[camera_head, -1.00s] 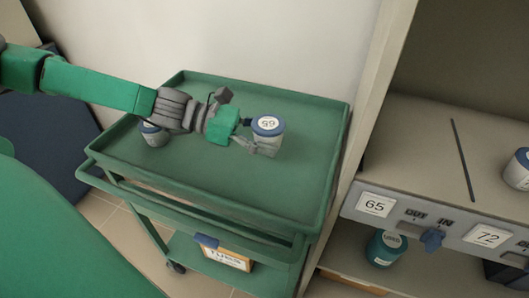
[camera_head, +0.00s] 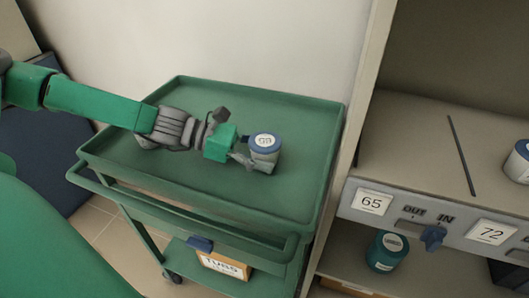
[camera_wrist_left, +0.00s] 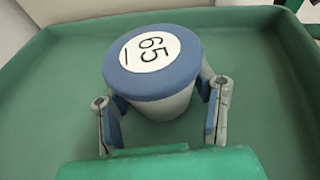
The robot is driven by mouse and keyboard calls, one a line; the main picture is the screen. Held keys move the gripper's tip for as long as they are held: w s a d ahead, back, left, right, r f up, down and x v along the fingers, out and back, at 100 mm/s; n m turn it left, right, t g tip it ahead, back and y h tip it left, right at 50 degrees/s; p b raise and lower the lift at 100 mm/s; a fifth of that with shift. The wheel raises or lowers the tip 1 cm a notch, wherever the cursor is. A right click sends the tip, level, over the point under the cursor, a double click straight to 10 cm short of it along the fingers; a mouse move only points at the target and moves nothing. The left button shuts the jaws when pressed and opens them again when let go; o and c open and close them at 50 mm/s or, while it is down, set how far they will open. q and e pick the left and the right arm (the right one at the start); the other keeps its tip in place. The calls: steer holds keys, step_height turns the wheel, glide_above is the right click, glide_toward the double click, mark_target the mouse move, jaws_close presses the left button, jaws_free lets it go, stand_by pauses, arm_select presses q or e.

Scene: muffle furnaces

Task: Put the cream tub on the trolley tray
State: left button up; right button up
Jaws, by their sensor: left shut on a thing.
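The cream tub (camera_head: 263,158) has a pale body and a blue lid with a round white label; in the left wrist view the tub (camera_wrist_left: 160,75) reads 65. My left gripper (camera_head: 254,161) is shut on it, one finger on each side of the body. The tub is upright over the right part of the green trolley tray (camera_head: 285,195), low at its floor. I cannot tell whether its base touches. My right gripper is not in view.
The tray has a raised rim, with bare floor right of the tub. A wall stands behind. At right, a furnace shelf (camera_head: 410,150) carries labels 65 and 72 and a pale tub (camera_head: 520,165). A teal jar (camera_head: 386,250) stands below. A labelled box (camera_head: 224,266) sits on the trolley's lower shelf.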

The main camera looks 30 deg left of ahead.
arm_select(q)
steer(key=o, duration=1.4)
steer(key=shift+a, duration=0.15)
steer(key=shift+a+f, duration=0.15)
steer(key=shift+a, duration=0.55)
step_height(320, 180, up, 2)
steer(key=shift+p, duration=1)
steer(key=p+v, duration=0.2)
steer(key=v, duration=0.1)
steer(key=shift+s+d+r+p, duration=0.1)
steer(key=shift+d+r+p, duration=0.15)
steer(key=shift+p, duration=0.1)
steer(key=p+v, duration=0.4)
steer(key=v, duration=0.1)
steer(key=f+p+v, duration=0.1)
steer(key=p+v, duration=0.1)
steer(key=v, duration=0.1)
steer(key=shift+a, duration=0.3)
steer(key=shift+s, duration=0.1)
steer(key=shift+d, duration=0.1)
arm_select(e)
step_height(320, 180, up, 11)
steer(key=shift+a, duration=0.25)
arm_select(q)
steer(key=shift+a, duration=0.35)
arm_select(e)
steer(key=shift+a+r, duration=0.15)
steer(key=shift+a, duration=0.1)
